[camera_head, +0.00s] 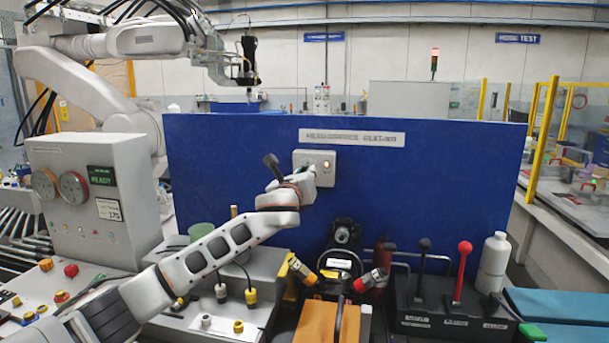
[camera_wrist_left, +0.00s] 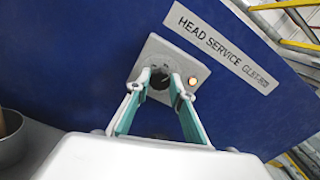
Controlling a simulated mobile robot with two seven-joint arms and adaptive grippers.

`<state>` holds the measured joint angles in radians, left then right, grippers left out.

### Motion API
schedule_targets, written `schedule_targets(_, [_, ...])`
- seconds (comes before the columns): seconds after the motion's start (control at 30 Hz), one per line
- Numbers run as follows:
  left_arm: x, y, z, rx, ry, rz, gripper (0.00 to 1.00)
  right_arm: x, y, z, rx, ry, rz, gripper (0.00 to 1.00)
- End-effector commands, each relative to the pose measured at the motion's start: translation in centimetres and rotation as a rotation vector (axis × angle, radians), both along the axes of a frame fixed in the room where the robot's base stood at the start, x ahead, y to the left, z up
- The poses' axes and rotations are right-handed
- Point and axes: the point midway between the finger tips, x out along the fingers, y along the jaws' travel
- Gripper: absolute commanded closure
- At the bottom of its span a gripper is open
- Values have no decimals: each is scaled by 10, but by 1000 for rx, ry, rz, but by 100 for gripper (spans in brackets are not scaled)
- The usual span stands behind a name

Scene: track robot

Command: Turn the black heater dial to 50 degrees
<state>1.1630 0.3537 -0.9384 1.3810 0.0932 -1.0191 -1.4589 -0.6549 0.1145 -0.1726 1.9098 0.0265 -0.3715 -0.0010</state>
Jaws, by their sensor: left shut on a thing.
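My left gripper (camera_head: 307,174) reaches up to a small light-grey box (camera_head: 321,158) on the blue panel. In the left wrist view its two fingers (camera_wrist_left: 161,82) are on either side of a round black dial (camera_wrist_left: 160,72) on that box (camera_wrist_left: 196,70). The gripper is shut on the dial. The fingers cover the dial's sides, and its setting and scale cannot be read. In the head view the dial is mostly hidden behind the gripper. A lit orange lamp (camera_wrist_left: 191,81) is just right of the dial. My right gripper is not in view.
The blue panel (camera_head: 230,150) stands upright behind the bench and carries a label (camera_head: 352,137). Black and red levers (camera_head: 463,262), a white bottle (camera_head: 494,262) and connectors (camera_head: 370,280) crowd the bench below. A grey cabinet (camera_head: 95,200) with dials stands left.

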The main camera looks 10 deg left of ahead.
Motion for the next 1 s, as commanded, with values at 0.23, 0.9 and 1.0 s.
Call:
schedule_targets(0.23, [0,1,0,230,1,1,100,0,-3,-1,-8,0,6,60])
schedule_targets(0.9, [0,0,-1,568,4,0,100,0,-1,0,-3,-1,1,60])
schedule_targets(1.0, [0,0,-1,577,4,0,100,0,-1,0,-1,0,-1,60])
